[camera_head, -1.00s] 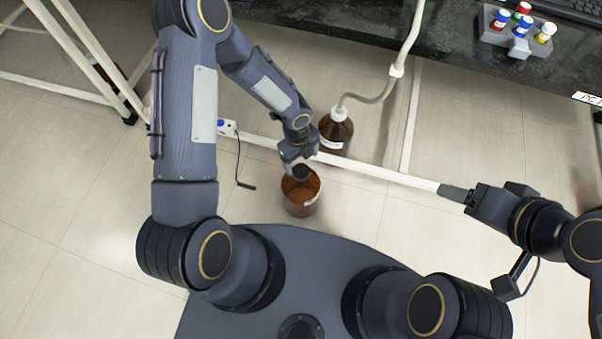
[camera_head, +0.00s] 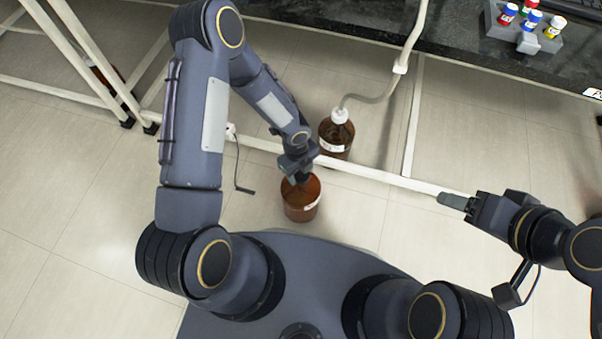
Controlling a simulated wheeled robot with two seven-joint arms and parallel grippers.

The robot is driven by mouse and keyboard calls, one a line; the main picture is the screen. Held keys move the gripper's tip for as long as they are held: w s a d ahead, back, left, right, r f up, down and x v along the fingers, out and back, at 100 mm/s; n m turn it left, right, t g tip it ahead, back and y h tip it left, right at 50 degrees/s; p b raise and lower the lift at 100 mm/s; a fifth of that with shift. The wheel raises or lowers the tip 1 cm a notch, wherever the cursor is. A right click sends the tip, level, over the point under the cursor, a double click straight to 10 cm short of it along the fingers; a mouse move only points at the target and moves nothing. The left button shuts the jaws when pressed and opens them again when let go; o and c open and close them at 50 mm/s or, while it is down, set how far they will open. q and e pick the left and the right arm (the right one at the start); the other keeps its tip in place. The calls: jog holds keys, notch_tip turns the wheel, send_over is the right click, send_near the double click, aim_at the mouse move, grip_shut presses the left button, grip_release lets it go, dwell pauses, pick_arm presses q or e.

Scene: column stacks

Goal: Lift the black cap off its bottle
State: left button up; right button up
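The brown bottle (camera_head: 301,204) stands on the floor in front of my base, with a pale label on its right side. My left gripper (camera_head: 299,178) reaches down onto the top of this bottle, where the black cap (camera_head: 304,179) is mostly hidden by it. Only a dark patch shows there, so I cannot tell whether the fingers are closed on the cap or whether the cap sits on the neck.
A second brown bottle (camera_head: 336,139) with a white cap and a hose stands just behind. A white rail (camera_head: 385,176) runs close behind the brown bottle. A dark counter (camera_head: 440,65) carries a grey rack (camera_head: 549,42) of small coloured-cap vials.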

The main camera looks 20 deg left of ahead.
pick_arm(q)
jog(key=shift+c, duration=1)
jog(key=shift+r, duration=0.1)
jog(key=shift+r, duration=0.3)
notch_tip(320, 180, up, 2)
jog(key=shift+r+p, duration=0.1)
jog(key=shift+p, duration=0.55)
jog(key=s+a+r+p, duration=0.2)
jog(key=s+r, duration=0.1)
jog(key=r, duration=0.2)
jog(key=shift+a+r, duration=0.2)
jog(key=s+a+r, duration=0.1)
jog(key=s+a, duration=0.1)
jog(key=s+a+r+p, duration=0.1)
jog(key=s+a+r, duration=0.1)
jog(key=s, duration=0.1)
jog(key=s+a+r+p, duration=0.1)
jog(key=s+a, duration=0.1)
jog(key=s, duration=0.1)
jog(key=shift+s+a+r, duration=0.1)
jog(key=shift+r, duration=0.2)
jog(key=shift+r, duration=0.1)
